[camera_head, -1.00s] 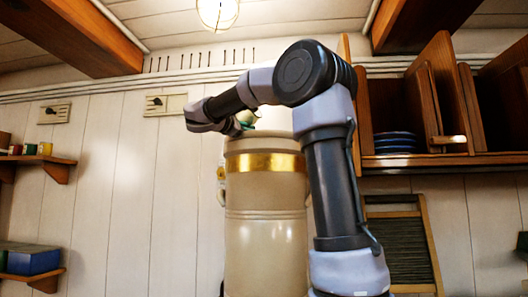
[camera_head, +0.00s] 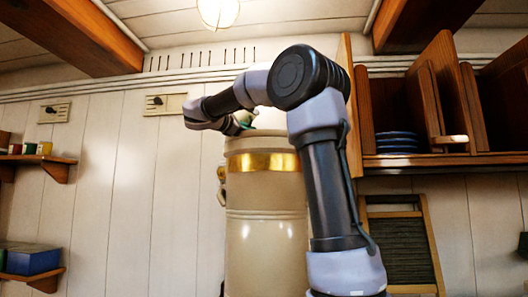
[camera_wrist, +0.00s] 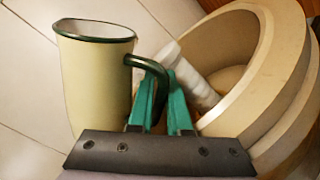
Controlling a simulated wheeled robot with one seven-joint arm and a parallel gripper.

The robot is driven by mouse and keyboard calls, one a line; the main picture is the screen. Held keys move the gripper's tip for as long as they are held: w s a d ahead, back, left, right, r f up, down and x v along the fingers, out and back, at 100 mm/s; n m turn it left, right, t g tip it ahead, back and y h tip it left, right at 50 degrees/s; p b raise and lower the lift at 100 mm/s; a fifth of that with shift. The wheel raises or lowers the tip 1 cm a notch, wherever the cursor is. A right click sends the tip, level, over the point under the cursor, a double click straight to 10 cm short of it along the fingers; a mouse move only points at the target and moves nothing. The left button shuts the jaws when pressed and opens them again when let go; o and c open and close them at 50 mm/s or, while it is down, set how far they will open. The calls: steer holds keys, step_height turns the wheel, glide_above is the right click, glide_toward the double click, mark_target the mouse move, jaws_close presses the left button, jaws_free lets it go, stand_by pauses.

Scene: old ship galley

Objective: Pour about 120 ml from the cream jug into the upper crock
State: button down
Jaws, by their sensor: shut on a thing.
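The cream jug (camera_wrist: 95,85) has a dark green rim and handle and looks roughly upright in the wrist view. My gripper (camera_wrist: 162,88) has teal fingers shut on its handle (camera_wrist: 150,66). The upper crock (camera_wrist: 262,88) is the wide, open, cream vessel to the right of the fingers; a pale cylindrical piece (camera_wrist: 198,88) shows inside it. In the head view the tall cream crock (camera_head: 265,215) has a gold band, and my gripper (camera_head: 243,120) is at its top left. The jug's contents cannot be seen, and the jug is not clear in the head view.
A wooden plate rack (camera_head: 405,160) with blue plates stands to the right on the wall. Two small shelves (camera_head: 50,160) hang at the far left. A ceiling beam (camera_head: 70,35) and a lamp (camera_head: 218,12) are above.

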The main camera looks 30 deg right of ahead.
mark_target(258, 112)
steer(key=r+n+g+b, duration=0.1)
steer(key=r, duration=0.1)
steer(key=d+r+n+b, duration=0.1)
steer(key=r+n, duration=0.1)
steer(key=shift+d+r+g, duration=0.1)
steer(key=shift+r+g, duration=0.05)
steer(key=shift+g, duration=0.25)
steer(key=shift+a+r+n+h+b, duration=0.35)
steer(key=shift+n+b, duration=0.15)
steer(key=shift+n, duration=0.4)
steer(key=r, duration=0.1)
steer(key=r+n+b, duration=0.1)
steer(key=shift+w+a+r+n, duration=0.1)
steer(key=shift+a+r+n, duration=0.1)
steer(key=shift+r+n, duration=0.15)
steer(key=shift+w+a+r+n+b, duration=0.2)
steer(key=shift+r+n+b, duration=0.3)
steer(key=shift+n, duration=0.45)
steer(key=shift+a, duration=0.1)
